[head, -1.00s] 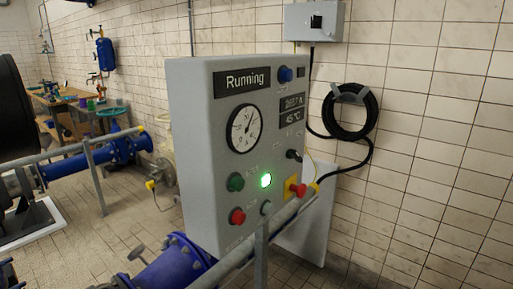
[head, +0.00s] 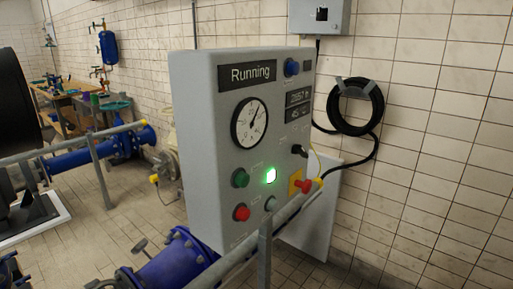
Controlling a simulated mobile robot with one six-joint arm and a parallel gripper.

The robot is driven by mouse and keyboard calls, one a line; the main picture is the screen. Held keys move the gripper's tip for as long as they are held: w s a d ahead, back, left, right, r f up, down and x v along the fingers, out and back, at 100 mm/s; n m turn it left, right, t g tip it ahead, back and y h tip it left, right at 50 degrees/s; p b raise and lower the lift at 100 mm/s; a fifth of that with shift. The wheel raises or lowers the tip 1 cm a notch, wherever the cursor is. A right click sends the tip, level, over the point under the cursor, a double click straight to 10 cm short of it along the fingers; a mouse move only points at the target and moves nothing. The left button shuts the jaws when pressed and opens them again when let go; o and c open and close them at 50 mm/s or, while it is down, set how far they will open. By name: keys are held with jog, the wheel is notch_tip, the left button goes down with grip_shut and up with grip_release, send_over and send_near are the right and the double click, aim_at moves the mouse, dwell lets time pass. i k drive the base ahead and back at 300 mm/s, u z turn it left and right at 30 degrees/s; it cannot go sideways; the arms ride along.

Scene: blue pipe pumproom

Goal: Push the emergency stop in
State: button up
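The emergency stop (head: 304,187) is a red mushroom button on a yellow plate (head: 294,183), low on the right side of the grey control panel's front. It stands out from the plate; I cannot tell from this angle whether it is pushed in. The panel (head: 205,130) shows "Running" on its sign (head: 249,73), and a green lamp (head: 270,175) is lit. A separate flat red button (head: 241,212) sits at lower left, under a green button (head: 239,178). My gripper is not in view.
Blue pipes (head: 172,265) lie below and left. A black hose coil (head: 357,107) hangs on the tiled wall at right. Open tiled floor shows at left.

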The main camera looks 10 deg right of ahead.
aim_at(306, 185)
jog(key=z, duration=0.95)
jog(key=k, duration=0.55)
jog(key=u, duration=1.7)
